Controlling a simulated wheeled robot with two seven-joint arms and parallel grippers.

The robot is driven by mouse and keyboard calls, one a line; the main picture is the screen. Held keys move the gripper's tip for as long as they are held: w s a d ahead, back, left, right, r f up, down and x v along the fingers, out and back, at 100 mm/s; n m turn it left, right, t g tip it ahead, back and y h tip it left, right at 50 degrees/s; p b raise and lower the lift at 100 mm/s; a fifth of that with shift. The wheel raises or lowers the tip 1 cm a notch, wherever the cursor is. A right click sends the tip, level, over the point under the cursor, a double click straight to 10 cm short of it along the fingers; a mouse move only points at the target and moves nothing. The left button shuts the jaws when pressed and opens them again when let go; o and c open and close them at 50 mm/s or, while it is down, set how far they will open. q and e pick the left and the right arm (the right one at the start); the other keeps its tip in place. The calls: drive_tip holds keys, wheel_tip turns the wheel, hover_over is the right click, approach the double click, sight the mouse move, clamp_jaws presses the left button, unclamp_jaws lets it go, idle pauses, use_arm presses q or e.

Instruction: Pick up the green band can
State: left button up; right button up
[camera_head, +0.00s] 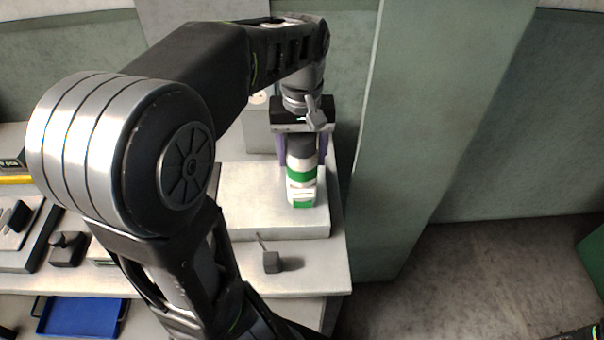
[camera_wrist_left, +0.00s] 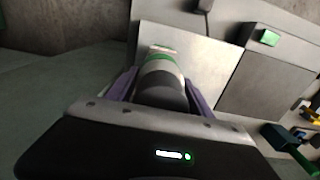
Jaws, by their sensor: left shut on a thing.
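The green band can (camera_head: 301,175) is white with a green band and a dark grey end. It is between the purple fingers of my left gripper (camera_head: 302,155), which is shut on it. In the left wrist view the can (camera_wrist_left: 160,78) lies between the two purple fingers (camera_wrist_left: 160,90), its dark end toward the wrist. In the head view it shows over the pale raised block (camera_head: 240,205); I cannot tell whether it touches the block. A white and green piece (camera_head: 302,198) shows just below the can. My right gripper is not in view.
A small dark grey block with a thin rod (camera_head: 271,262) stands on the bench in front of the raised block. A blue tray (camera_head: 82,316) is at the lower left. A grey-green pillar (camera_head: 415,130) rises right of the bench.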

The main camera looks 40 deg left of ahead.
use_arm(q)
clamp_jaws()
drive_tip(key=shift+r, duration=0.55)
wheel_tip(320, 180, up, 4)
drive_tip(key=shift+r+b, duration=0.1)
drive_tip(key=shift+b, duration=0.2)
wheel_tip(320, 180, up, 4)
drive_tip(key=shift+f+p, duration=0.1)
drive_tip(key=shift+p, duration=1.1)
drive_tip(key=shift+r+p, duration=0.55)
drive_tip(key=shift+p, duration=0.1)
